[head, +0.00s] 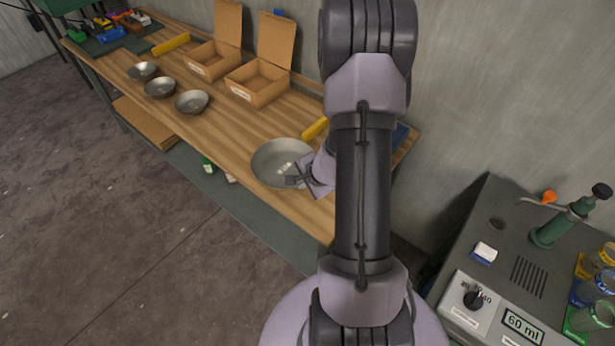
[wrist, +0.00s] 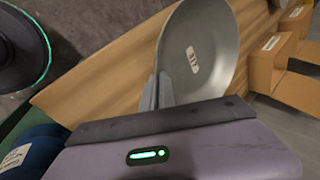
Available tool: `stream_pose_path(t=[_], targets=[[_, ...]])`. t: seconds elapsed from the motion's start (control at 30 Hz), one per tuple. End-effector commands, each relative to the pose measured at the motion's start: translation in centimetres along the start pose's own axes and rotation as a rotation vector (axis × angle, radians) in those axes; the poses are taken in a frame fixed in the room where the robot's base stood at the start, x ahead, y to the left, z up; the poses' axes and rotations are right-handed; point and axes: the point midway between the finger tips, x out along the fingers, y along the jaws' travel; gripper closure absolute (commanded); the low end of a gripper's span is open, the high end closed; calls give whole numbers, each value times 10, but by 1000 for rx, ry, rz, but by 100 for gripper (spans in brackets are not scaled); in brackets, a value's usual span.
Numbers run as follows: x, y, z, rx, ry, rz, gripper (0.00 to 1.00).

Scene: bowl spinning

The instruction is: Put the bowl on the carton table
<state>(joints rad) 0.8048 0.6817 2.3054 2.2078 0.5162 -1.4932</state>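The large grey metal bowl (head: 272,158) is at the near right part of the wooden carton table (head: 240,135), with a small pale label inside it. It also shows in the wrist view (wrist: 215,40). My gripper (head: 294,181) is at the bowl's near right rim. In the wrist view my gripper's fingers (wrist: 157,92) are close together, with the rim between them. Whether the bowl's base touches the table is hard to tell.
Three smaller metal bowls (head: 160,87) stand along the table's front left. Two open cartons (head: 257,84) stand behind them. Yellow pieces (head: 171,44) lie near the back edge. A grey machine (head: 500,270) with bottles is at the right. Bare wood lies left of the large bowl.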

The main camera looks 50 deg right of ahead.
Motion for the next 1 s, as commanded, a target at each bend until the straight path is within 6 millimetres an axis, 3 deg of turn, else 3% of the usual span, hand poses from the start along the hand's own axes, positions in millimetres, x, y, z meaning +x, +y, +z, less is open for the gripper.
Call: stream_pose_path(t=[0.03, 0.17, 0.37, 0.67, 0.8, 1.0], targets=[[-2, -2, -14, 3, 2, 0, 100], [4, -1, -32, 0, 0, 0, 100], [35, 18, -34, -1, -2, 1, 100], [36, 18, -34, -1, -1, 0, 100], [35, 18, -33, -2, -1, 1, 76], [35, 18, -33, -2, -1, 0, 76]])
